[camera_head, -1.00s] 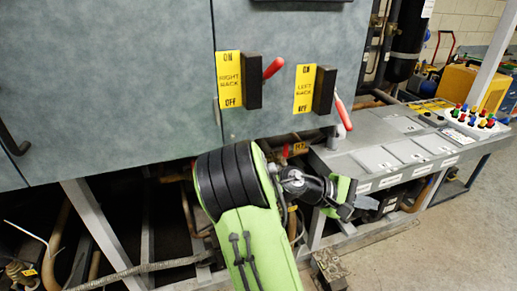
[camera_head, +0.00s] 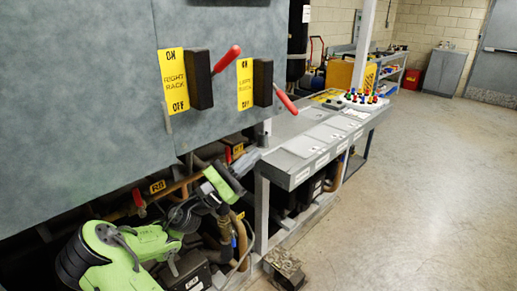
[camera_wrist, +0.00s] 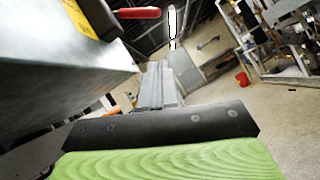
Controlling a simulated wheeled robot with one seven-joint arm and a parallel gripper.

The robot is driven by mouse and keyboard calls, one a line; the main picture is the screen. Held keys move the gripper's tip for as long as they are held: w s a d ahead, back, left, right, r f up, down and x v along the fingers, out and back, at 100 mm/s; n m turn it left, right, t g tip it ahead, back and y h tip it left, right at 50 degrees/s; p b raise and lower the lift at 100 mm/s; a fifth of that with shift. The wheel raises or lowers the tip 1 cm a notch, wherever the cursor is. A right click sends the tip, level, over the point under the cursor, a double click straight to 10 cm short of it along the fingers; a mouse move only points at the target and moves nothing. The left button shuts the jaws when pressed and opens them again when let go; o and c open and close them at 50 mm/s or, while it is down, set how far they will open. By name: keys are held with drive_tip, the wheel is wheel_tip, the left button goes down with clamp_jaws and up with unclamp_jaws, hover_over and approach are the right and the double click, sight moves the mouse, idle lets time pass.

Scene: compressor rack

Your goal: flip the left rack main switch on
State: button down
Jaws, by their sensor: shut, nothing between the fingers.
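The left rack main switch (camera_head: 263,82) is a black block on the grey cabinet front, beside a yellow label (camera_head: 245,84). Its red lever (camera_head: 286,101) slants down and to the right, towards OFF. The right rack switch (camera_head: 199,78), to its left, has its red lever (camera_head: 228,59) slanting up. My gripper (camera_head: 240,165) is shut and empty, below the cabinet's lower edge and lower left of the left rack lever, touching neither lever. In the wrist view its closed fingers (camera_wrist: 158,88) point ahead. A red lever (camera_wrist: 138,13) shows above them; I cannot tell which switch it belongs to.
A grey bench (camera_head: 315,140) with flat panels and coloured buttons stands right of the cabinet, close to my gripper. Pipes (camera_head: 180,187) and frame legs crowd the space under the cabinet. The floor (camera_head: 420,200) to the right is open.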

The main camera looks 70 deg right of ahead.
sight(283, 97)
drive_tip(key=s+d+r+b, duration=0.1)
drive_tip(key=s+d+r, duration=0.4)
drive_tip(key=s+r, duration=0.1)
drive_tip(key=shift+d+r, duration=0.15)
drive_tip(key=shift+r, duration=0.6)
drive_tip(key=shift+d, duration=0.1)
